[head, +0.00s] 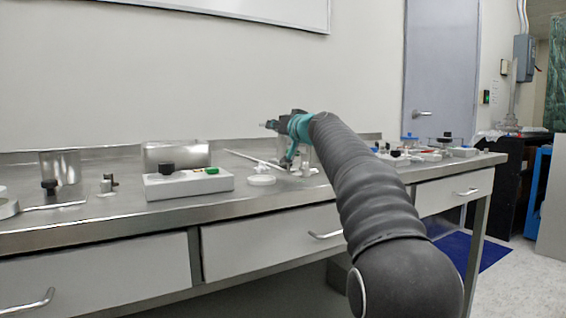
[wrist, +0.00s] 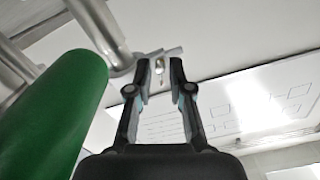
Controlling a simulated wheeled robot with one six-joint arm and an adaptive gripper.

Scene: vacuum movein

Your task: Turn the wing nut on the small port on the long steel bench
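In the wrist view my gripper (wrist: 161,64) has its two black fingers spread apart. A small pale metal piece (wrist: 159,66), with a wing-like part sticking out to the upper right, shows between and just beyond the fingertips. It looks like the wing nut on its port; I cannot tell if a finger touches it. In the head view my gripper (head: 287,161) is small and partly hidden by my arm, low over the middle of the long steel bench (head: 120,215). The wing nut cannot be made out in the head view.
Close at the left in the wrist view are a large green cylinder (wrist: 55,115) and metal pipes (wrist: 100,30). In the head view, a white box (head: 188,183) with black and green knobs and a white round dish (head: 262,180) stand left of my gripper. More small fittings stand farther right.

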